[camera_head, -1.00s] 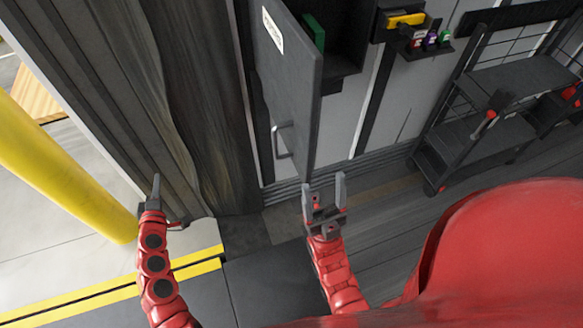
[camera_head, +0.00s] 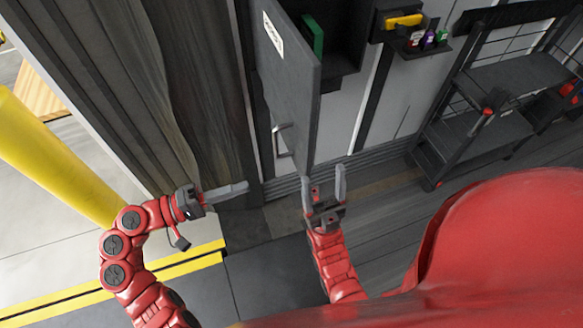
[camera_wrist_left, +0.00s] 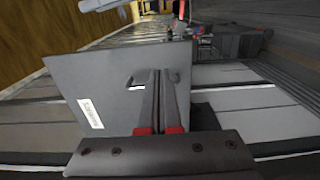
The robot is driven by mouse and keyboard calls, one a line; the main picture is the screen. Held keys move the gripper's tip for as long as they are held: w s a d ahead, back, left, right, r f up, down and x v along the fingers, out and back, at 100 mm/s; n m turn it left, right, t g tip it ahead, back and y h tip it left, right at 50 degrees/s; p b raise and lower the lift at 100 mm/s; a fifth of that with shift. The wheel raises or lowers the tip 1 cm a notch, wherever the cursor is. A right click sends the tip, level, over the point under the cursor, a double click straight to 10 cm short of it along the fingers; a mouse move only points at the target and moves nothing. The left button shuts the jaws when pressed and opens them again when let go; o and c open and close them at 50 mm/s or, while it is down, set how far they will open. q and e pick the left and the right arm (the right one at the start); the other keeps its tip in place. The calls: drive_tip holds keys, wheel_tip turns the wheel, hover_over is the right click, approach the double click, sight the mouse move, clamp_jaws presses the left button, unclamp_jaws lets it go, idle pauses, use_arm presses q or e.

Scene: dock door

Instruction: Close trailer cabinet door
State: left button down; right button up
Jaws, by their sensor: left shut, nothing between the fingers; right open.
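The grey cabinet door (camera_head: 290,80) stands swung open in the head view, with a white label and a bar handle (camera_head: 280,140) on its outer face. Behind it the dark cabinet (camera_head: 348,35) is open and holds a green item (camera_head: 313,36). My left gripper (camera_head: 245,187) is shut and empty, left of the door and apart from it, pointing right. In the left wrist view the door (camera_wrist_left: 100,85) fills the middle, and the left fingertips (camera_wrist_left: 159,72) overlap the handle region in the picture. My right gripper (camera_head: 324,180) is open and empty at the door's lower edge; contact is unclear.
A yellow post (camera_head: 60,160) stands at the left. A dark curtain-like panel (camera_head: 190,100) hangs left of the door. A small shelf with bottles (camera_head: 425,40) and a dark cart (camera_head: 490,110) are on the right. Grey floor (camera_head: 290,275) is open in front.

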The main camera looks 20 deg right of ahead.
sight(303, 168)
use_arm(q)
drive_tip(key=d+p, duration=0.2)
drive_tip(key=d, duration=0.3)
drive_tip(key=d+p, duration=0.3)
drive_tip(key=d, duration=0.3)
drive_tip(key=shift+w+d+r, duration=0.15)
drive_tip(key=shift+d+r, duration=0.05)
drive_tip(key=shift+d+f, duration=0.2)
drive_tip(key=shift+d, duration=0.4)
drive_tip(key=shift+w, duration=0.1)
